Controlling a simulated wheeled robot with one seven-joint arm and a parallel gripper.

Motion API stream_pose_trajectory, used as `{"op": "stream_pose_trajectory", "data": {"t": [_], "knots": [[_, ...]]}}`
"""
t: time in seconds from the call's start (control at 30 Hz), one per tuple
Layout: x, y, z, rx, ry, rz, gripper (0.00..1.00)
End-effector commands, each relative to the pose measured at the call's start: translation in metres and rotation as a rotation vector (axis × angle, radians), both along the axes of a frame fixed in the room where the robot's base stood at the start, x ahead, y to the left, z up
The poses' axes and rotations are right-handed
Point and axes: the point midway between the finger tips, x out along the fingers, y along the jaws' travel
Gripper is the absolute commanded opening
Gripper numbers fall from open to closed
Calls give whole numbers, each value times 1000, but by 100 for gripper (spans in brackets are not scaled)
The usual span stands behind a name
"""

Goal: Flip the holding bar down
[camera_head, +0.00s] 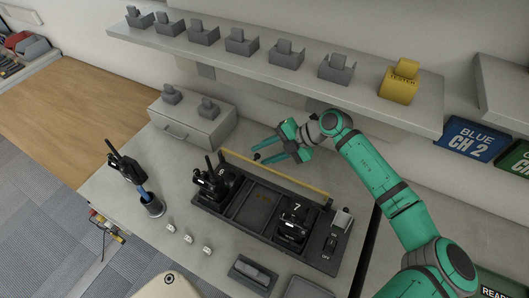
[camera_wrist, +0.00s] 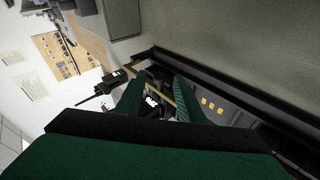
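The holding bar (camera_head: 290,181) is a long yellow bar running along the back edge of the black charging tray (camera_head: 262,236). It looks raised above the back edge, and a tan strip that looks like it shows between my fingers in the wrist view (camera_wrist: 164,82). Black radios stand at the tray's left end (camera_head: 212,184), and a radio marked 7 (camera_head: 293,226) stands toward the right. The slots between are empty. My gripper (camera_head: 259,156) is open, just behind and above the bar's left half. Whether a finger touches the bar cannot be told.
A grey drawer box (camera_head: 190,127) stands left of my gripper. A shelf (camera_head: 270,65) with several grey holders and a yellow tester (camera_head: 399,80) overhangs behind. Small white pieces lie in front.

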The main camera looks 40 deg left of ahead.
Motion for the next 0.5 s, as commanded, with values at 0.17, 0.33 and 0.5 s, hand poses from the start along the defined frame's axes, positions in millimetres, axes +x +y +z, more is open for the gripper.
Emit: {"op": "stream_pose_trajectory", "data": {"t": [0.17, 0.33, 0.5], "knots": [[0, 0, 0, 0, 0, 0, 28], [1, 0, 0, 0, -1, -1, 0], [0, -1, 1, 2, -6, -1, 0]]}}
